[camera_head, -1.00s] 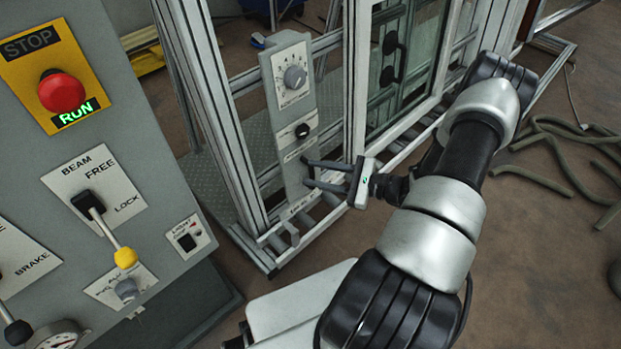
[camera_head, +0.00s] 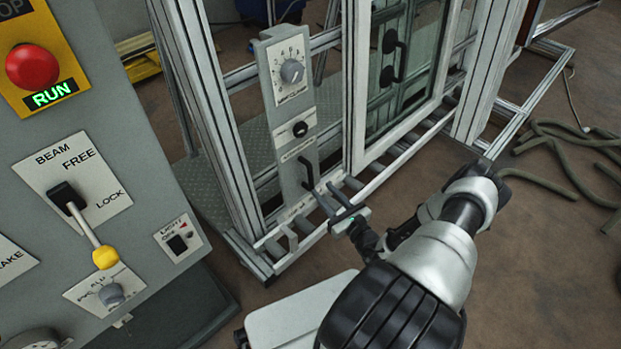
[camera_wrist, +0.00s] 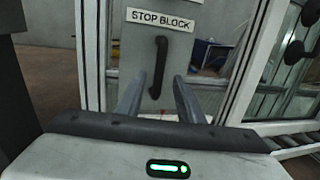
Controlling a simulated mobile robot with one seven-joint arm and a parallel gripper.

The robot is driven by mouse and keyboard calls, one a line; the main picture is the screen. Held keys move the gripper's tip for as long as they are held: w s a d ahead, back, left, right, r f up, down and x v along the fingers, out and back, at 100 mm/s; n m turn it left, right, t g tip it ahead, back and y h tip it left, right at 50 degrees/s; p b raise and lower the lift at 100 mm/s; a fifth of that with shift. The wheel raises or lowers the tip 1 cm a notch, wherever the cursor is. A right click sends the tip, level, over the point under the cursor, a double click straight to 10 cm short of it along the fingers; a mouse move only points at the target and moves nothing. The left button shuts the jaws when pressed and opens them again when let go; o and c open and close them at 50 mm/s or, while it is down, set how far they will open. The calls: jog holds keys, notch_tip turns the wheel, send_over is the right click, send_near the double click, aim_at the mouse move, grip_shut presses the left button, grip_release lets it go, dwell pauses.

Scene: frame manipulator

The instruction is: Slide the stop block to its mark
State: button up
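The grey panel marked STOP BLOCK shows its black bar handle (camera_wrist: 157,67) upright in the wrist view. In the head view the handle (camera_head: 306,172) is low on the narrow grey panel (camera_head: 318,180) in the metal frame. My gripper (camera_head: 320,188) is in front of the panel's lower end, close to the handle. In the wrist view the two fingers of my gripper (camera_wrist: 158,82) are spread apart, with the lower handle appearing between them. I see no contact with the handle. A small red spot shows low between the fingers; I cannot tell whether it is the mark.
A dial (camera_head: 292,71) and a black knob (camera_head: 300,130) are above the handle. Left stands a control cabinet with a yellow-tipped lever (camera_head: 105,257) and a red stop button (camera_head: 32,65). A roller track (camera_head: 382,172) runs along the frame's foot. Hoses (camera_head: 570,140) lie right.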

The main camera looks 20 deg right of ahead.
aim_at(312, 178)
jog(key=w, duration=0.3)
jog(key=w+a+b, duration=0.1)
jog(key=w, duration=0.4)
jog(key=shift+w+a, duration=0.2)
jog(key=shift+w, duration=0.15)
grip_shut()
